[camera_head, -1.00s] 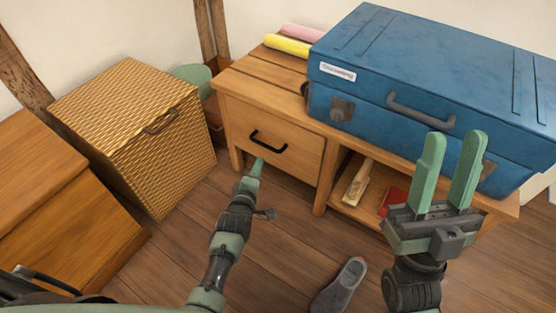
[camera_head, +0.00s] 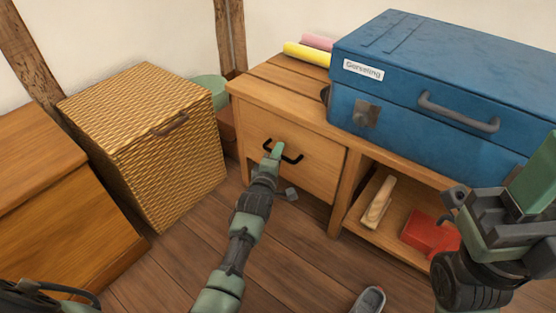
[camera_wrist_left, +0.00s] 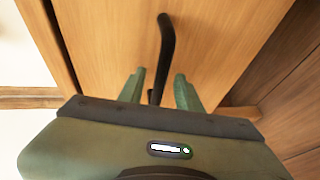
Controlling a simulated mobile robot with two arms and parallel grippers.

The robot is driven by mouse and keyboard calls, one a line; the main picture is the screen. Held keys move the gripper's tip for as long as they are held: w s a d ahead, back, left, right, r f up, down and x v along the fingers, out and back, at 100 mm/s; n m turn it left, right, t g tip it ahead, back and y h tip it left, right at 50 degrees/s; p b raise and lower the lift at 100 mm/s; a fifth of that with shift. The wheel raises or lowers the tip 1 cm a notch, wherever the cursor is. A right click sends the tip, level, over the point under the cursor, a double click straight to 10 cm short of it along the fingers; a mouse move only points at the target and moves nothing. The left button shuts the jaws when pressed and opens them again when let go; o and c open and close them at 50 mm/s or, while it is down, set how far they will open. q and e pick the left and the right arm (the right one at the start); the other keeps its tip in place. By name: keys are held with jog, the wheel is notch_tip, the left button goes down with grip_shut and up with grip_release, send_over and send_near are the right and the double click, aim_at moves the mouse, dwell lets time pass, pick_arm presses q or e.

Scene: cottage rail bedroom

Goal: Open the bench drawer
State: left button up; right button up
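The bench drawer (camera_head: 310,172) is a plain wooden front on the left side of the bench and looks shut. Its black bar handle (camera_head: 291,158) also shows in the wrist view (camera_wrist_left: 167,45). My left gripper (camera_head: 277,150) is at the handle. In the wrist view its two green fingertips (camera_wrist_left: 158,88) stand apart, with the handle between them; a gap shows, and contact is not clear. My right gripper (camera_head: 535,185) is at the right edge, in front of the bench, partly cut off, so its opening cannot be judged.
A blue suitcase (camera_head: 450,75) and rolled yellow paper (camera_head: 306,54) lie on the bench top (camera_head: 275,93). A red object (camera_head: 430,233) and a wooden tool (camera_head: 378,203) lie on the open shelf. A wicker basket (camera_head: 150,140) stands left. A grey shoe (camera_head: 370,300) is on the floor.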

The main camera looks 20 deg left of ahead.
pick_arm(q)
grip_shut()
dwell(1.5)
